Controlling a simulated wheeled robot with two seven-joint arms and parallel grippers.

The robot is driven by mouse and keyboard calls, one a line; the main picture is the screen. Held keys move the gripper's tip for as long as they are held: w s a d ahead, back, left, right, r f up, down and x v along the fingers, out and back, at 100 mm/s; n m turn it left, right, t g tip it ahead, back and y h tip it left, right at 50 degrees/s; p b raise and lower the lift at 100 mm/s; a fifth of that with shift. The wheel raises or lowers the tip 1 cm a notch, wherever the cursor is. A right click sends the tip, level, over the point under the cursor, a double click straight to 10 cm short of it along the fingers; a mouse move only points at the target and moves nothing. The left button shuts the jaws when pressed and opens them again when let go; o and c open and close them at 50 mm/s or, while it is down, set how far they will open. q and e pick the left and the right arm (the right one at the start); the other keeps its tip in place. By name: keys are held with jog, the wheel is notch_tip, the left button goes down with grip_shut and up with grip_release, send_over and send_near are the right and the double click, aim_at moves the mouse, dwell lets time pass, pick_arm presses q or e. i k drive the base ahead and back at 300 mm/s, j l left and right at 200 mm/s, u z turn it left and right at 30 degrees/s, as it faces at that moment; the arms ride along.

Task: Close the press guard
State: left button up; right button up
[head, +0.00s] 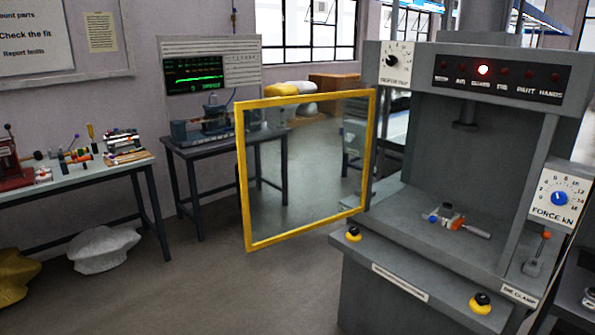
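The press guard (242,180) is a clear panel in a yellow frame. It stands swung open to the left of the grey press (420,235), its right edge by the press's left upright. The press opening is uncovered, with its grey bed (405,205) in plain view. A red lamp (483,70) glows on the press's top panel above the label that seems to read GUARD. Neither of my grippers shows in the head view.
A small part with a handle (447,216) sits on the press bed. Black-and-yellow buttons (352,234) and a clamp lever (540,250) are at the front. A bench (75,185) with tools stands left, and a dark table (205,150) behind the guard. The floor before the guard is clear.

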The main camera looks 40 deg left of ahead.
aim_at(240, 169)
jog(key=k, duration=0.25)
jog(key=z, duration=1.25)
jog(key=j, duration=1.1)
jog(key=k+j, duration=0.15)
jog(key=j, duration=2.1)
jog(key=k+j, duration=0.15)
jog(key=j, duration=2.1)
jog(key=k+j+z, duration=0.15)
jog(key=j, duration=0.3)
jog(key=k+j+z, duration=0.1)
jog(key=j, duration=0.3)
